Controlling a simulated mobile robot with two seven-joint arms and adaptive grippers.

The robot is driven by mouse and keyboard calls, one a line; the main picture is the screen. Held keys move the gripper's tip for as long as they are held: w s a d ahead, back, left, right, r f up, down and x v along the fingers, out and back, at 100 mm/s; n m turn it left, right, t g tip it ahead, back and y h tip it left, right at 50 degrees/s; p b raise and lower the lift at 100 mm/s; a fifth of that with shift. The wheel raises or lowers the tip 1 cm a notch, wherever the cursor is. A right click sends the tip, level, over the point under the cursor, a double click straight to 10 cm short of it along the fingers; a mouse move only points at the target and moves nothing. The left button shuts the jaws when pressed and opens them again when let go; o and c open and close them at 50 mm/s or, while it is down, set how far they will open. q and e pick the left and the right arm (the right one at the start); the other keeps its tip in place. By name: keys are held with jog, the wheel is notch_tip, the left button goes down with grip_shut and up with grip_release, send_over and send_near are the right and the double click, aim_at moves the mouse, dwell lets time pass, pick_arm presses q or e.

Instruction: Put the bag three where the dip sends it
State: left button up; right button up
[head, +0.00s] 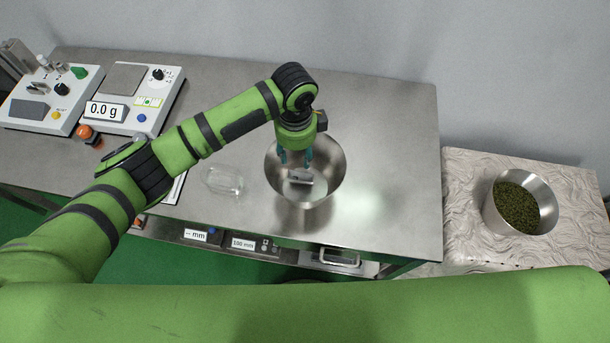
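My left gripper (296,158) points down into a shiny steel bowl (335,172) on the steel table. Its two teal fingers are apart, with a gap between them. Just below the fingertips, inside the bowl, is a small grey-and-white item (300,176) over a pale patch at the bottom. It may be a bag, but no number can be read, and I cannot tell whether the fingers touch it. My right gripper is out of view; a large green arm link of mine crosses the bottom.
A scale (124,80) reads 0.0 g beside another panel (45,100) at the far left. A lower shelf holds "-- mm" and "100 mm" displays (243,244). A leaf-filled bowl (545,205) stands on the right table. The steel table's right side is clear.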

pick_arm(q)
notch_tip(320, 180, up, 12)
dwell(0.7)
jog(key=shift+f, duration=0.1)
